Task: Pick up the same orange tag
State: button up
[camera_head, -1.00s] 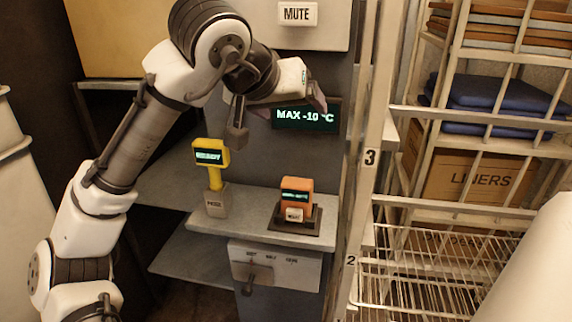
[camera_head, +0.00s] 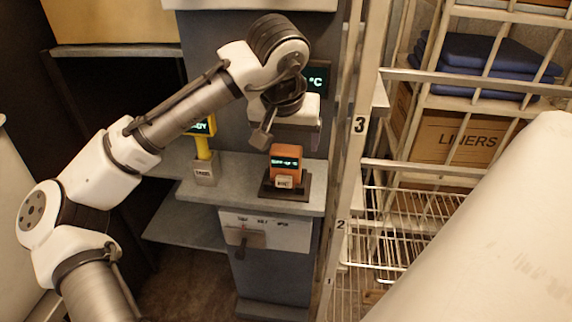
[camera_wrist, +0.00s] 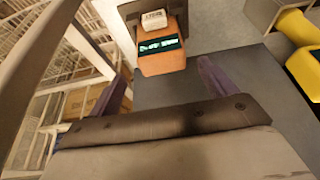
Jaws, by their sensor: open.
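The orange tag (camera_head: 285,163) is a small upright block with a lit dark display and a white label on its front. It stands on a dark base (camera_head: 300,194) on the grey shelf. In the wrist view the orange tag (camera_wrist: 161,52) is at the upper middle, beyond and between my fingers. My gripper (camera_head: 290,145) is above the tag in the head view, with its fingers partly hidden by the wrist. In the wrist view my gripper (camera_wrist: 165,85) has its purple fingers spread apart with nothing between them.
A yellow device (camera_head: 204,150) stands in a grey holder (camera_head: 205,173) left of the tag, partly hidden by my arm. A lever panel (camera_head: 265,232) is below the shelf (camera_head: 236,196). A wire rack (camera_head: 400,235) with a LINERS box (camera_head: 465,135) stands at right.

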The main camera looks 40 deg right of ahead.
aim_at(286, 149)
jog(key=x, duration=0.4)
jog(key=shift+w+a+f+p, duration=0.1)
jog(key=shift+a+f+p, duration=0.1)
jog(key=shift+p, duration=0.15)
jog(key=shift+c, duration=0.3)
